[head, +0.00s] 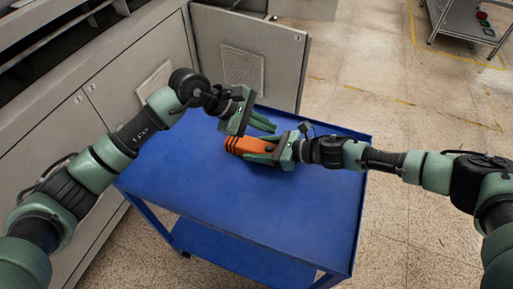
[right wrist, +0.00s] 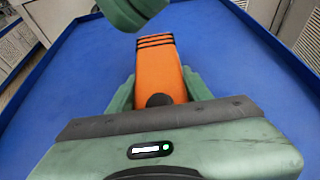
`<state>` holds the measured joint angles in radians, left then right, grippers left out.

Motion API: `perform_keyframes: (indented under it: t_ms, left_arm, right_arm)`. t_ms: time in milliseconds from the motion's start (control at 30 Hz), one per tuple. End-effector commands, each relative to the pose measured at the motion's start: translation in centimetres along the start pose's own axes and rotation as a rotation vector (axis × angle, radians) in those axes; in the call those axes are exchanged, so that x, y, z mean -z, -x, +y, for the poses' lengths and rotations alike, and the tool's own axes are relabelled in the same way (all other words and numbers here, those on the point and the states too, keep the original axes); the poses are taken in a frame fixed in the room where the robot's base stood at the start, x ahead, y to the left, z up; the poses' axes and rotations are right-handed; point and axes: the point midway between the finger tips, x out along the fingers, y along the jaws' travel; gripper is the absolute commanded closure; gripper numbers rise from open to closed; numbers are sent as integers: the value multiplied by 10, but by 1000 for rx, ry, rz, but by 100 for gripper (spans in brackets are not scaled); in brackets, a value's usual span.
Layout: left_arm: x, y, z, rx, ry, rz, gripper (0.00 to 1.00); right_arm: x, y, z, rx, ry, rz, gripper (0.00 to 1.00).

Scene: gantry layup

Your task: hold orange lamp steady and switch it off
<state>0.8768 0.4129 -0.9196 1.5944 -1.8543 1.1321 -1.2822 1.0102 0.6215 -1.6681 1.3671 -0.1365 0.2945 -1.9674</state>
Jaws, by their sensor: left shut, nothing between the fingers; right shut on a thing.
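The orange lamp (head: 240,146) lies flat on the blue cart top (head: 220,185), with dark stripes at its left end. My right gripper (head: 262,153) is shut on the lamp, one finger on each side. In the right wrist view the lamp (right wrist: 157,65) points away between the green fingers, and a dark round knob (right wrist: 158,100) shows on its near part. My left gripper (head: 273,127) is shut and empty, just above and behind the lamp. Part of it also shows at the top of the right wrist view (right wrist: 132,10). I cannot tell whether the lamp is lit.
The cart top is otherwise clear, with a low raised rim. Grey cabinets (head: 120,75) stand at the left, and an open cabinet door (head: 250,50) stands behind the cart. A metal shelf cart (head: 470,30) is far right. The floor to the right is open.

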Motion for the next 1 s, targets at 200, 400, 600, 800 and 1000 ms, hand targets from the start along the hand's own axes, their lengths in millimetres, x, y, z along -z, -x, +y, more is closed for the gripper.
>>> perform_keyframes:
  t_ms: [200,400,600,800,1000]
  left_arm:
    - [-5,6,4,1,0,1,100]
    - [-5,6,4,1,0,0,100]
    - [-5,6,4,1,0,0,100]
    - [-5,6,4,1,0,0,100]
    - [-5,6,4,1,0,0,100]
  right_arm:
    - [0,0,0,0,0,-1,100]
    - [0,0,0,0,0,-1,100]
    - [0,0,0,0,0,-1,26]
    - [0,0,0,0,0,0,26]
    - [0,8,-1,1,0,0,26]
